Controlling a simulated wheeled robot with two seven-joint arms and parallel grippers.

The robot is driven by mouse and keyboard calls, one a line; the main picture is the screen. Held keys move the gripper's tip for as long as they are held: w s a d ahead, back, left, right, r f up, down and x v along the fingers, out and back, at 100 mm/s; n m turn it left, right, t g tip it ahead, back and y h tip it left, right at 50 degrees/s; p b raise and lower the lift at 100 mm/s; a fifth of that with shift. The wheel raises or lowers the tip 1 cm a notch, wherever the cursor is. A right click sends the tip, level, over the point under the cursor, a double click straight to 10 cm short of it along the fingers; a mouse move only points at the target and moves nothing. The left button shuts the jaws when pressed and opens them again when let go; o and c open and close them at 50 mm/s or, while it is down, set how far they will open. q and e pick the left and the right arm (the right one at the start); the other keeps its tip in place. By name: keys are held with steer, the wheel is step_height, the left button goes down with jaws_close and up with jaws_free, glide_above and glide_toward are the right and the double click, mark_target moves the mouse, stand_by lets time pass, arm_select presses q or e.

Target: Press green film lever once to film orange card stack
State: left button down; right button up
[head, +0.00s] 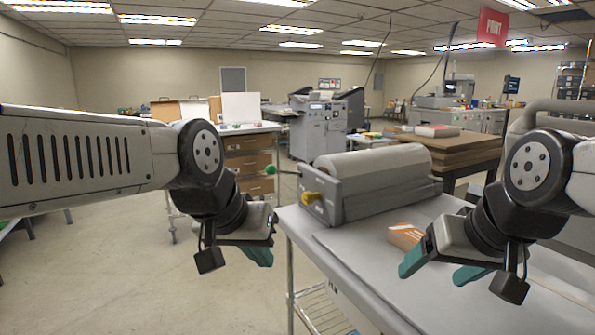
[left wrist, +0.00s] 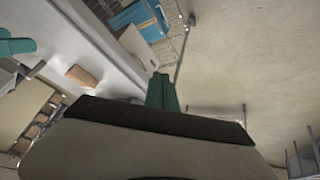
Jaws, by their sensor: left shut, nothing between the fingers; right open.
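The green film lever (head: 271,170) is a green ball on a thin rod at the left end of the grey laminator (head: 375,197). The orange card stack (head: 404,236) lies on the grey table in front of the laminator; it also shows in the left wrist view (left wrist: 82,75). My left gripper (head: 260,256) is shut and empty, left of the table edge and below the lever, apart from it. Its teal fingers show in the left wrist view (left wrist: 161,92). My right gripper (head: 440,271) is open and empty over the table, just right of and nearer than the card stack, partly covering it.
The grey table (head: 345,250) has a wire shelf (head: 322,308) below. A drawer cabinet (head: 248,163) stands behind.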

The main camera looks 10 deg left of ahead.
arm_select(q)
step_height(320, 180, up, 17)
steer(key=n+y, duration=0.3)
steer(key=n, duration=0.4)
glide_above(273, 166)
steer(key=w+d, duration=0.2)
steer(key=shift+t, duration=0.4)
steer(key=shift+f, duration=0.15)
steer(key=shift+s+a+f, duration=0.25)
steer(key=shift+a+f, duration=0.05)
steer(key=shift+f, duration=1.1)
steer(key=shift+s+a+f, duration=0.3)
steer(key=shift+a+f, duration=0.05)
steer(key=shift+f, duration=1)
steer(key=shift+s+a+f, duration=0.25)
steer(key=shift+a+f, duration=0.05)
steer(key=shift+f, duration=1.1)
steer(key=shift+f, duration=0.15)
steer(key=shift+s+a+f, duration=0.1)
steer(key=shift+f, duration=0.15)
